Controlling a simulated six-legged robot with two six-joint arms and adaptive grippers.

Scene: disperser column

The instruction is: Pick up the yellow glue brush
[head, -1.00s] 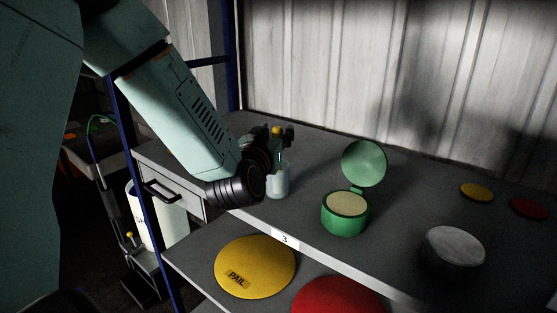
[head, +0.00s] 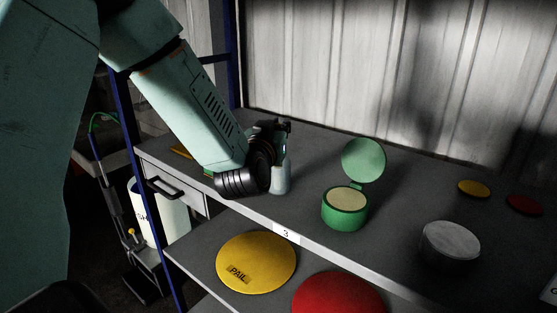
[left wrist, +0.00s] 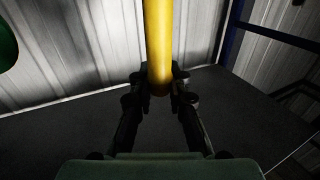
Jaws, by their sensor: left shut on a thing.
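My left gripper (head: 280,128) is shut on a yellow rod, the glue brush (left wrist: 158,40), which stands between the fingertips in the left wrist view. Those fingertips (left wrist: 159,84) close around the rod's lower visible end, and the rod runs up out of the picture. In the head view the wrist and fingers hide the brush. A pale translucent jar (head: 281,180) stands on the shelf right beside the wrist, partly covered by it. I cannot tell whether the brush's tip is in the jar. My right gripper is not in view.
A green pot with an open lid (head: 345,208) stands right of the jar. A grey round tin (head: 450,242), a yellow disc (head: 474,188) and a red disc (head: 525,204) lie further right. Blue uprights (head: 140,180) edge the shelf's left side. A corrugated wall (head: 340,70) stands behind.

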